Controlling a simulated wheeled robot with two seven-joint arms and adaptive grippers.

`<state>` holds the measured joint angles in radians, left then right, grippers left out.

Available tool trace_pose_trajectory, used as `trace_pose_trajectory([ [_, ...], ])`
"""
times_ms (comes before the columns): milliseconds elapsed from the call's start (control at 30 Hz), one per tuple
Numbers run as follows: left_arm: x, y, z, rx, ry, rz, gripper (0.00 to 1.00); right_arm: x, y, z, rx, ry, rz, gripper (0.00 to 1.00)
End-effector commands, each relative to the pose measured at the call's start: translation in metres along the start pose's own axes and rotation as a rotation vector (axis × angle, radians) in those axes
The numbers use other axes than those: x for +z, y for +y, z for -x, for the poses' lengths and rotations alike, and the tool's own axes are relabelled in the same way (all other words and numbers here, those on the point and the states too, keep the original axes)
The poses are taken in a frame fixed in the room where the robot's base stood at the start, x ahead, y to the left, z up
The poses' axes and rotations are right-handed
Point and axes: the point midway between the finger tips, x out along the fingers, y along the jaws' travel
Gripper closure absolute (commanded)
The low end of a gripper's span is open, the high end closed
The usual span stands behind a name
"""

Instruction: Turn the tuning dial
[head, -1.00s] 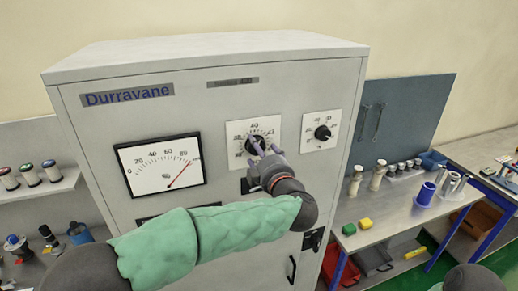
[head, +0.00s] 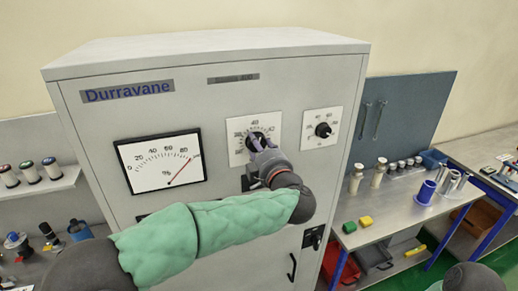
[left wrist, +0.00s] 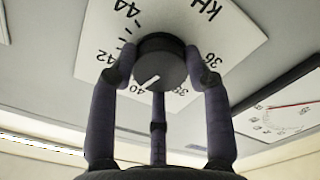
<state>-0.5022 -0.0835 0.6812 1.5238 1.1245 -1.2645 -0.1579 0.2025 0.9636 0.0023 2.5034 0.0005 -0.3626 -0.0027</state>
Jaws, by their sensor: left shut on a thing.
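The tuning dial (head: 257,138) is a dark round knob on a white square plate, the left of two dials on the grey Durravane cabinet (head: 225,105). In the left wrist view the knob (left wrist: 160,68) has a white pointer line close to the 40 mark, and the plate (left wrist: 240,30) shows kHz-style lettering. My left gripper (head: 262,145) is shut on the knob, its three fingers (left wrist: 158,85) around the rim. The gripper partly hides the knob and the plate's lower part in the head view. My right gripper is out of view.
A needle meter (head: 160,163) left of the dial has its red needle toward the high end. A second knob (head: 323,130) sits to the right. A workbench (head: 390,205) with cylinders and coloured blocks stands right of the cabinet; a shelf (head: 40,186) is at left.

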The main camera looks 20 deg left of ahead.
Motion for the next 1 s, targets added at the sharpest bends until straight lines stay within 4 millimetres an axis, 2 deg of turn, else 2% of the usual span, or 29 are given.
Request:
trace_pose_trajectory([
  [67,0.003,-0.002,0.000,0.001,-0.003,0.024,0.84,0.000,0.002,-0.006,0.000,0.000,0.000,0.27],
  [300,0.002,-0.001,0.001,0.000,-0.004,0.028,0.84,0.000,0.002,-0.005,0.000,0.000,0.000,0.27],
  [333,0.002,-0.001,0.001,0.000,-0.004,0.028,0.48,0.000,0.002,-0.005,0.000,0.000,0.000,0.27],
  [400,0.002,-0.001,0.001,0.000,-0.004,0.027,0.29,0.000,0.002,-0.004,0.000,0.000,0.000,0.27],
  [767,0.001,0.000,0.001,0.000,-0.002,0.029,0.27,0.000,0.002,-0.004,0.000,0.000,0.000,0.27],
  [867,0.002,0.000,0.007,0.001,-0.004,0.028,0.27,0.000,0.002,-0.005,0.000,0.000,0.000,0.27],
  [1000,0.002,0.000,0.027,0.002,-0.006,0.029,0.27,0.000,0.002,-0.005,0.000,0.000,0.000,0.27],
])
